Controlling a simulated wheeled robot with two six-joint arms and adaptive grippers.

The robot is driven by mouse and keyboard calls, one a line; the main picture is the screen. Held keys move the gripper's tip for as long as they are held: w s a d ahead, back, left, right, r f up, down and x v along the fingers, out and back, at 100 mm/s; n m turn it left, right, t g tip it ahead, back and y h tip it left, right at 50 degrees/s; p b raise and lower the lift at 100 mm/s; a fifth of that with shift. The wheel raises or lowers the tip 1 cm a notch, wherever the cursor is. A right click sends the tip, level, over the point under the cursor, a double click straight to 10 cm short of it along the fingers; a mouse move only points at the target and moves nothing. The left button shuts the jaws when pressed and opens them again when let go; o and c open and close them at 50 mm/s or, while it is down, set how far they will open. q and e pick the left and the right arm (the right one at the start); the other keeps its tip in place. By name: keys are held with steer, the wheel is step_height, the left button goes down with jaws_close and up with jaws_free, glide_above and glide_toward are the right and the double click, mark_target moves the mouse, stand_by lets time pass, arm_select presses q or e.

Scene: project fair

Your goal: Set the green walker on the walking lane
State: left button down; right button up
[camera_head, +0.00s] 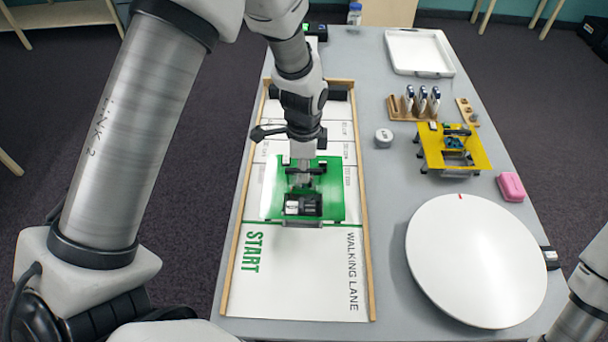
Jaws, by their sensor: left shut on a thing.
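The green walker (334,201) is a flat green plate with black parts and a battery-like box on top. It is over the walking lane (295,290), a white board with wooden side rails, just beyond the green START marking. My left gripper (304,182) comes down from above and is shut on the green walker near its middle. The fingertips are partly hidden by the walker's parts. I cannot tell whether the walker touches the lane. My right gripper is out of view; only part of my right arm shows at the lower right.
A yellow walker (482,155) stands to the right. A large white round disc (475,260) lies at the front right.

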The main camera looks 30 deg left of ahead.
mark_target(304, 184)
arm_select(q)
step_height(304, 184, down, 5)
steer(key=shift+w+f, duration=0.1)
steer(key=shift+w, duration=0.05)
steer(key=shift+f, duration=0.1)
steer(key=c, duration=1.2)
jaws_free()
step_height(304, 184, up, 12)
steer(key=shift+r+b, duration=0.2)
steer(key=shift+b, duration=0.2)
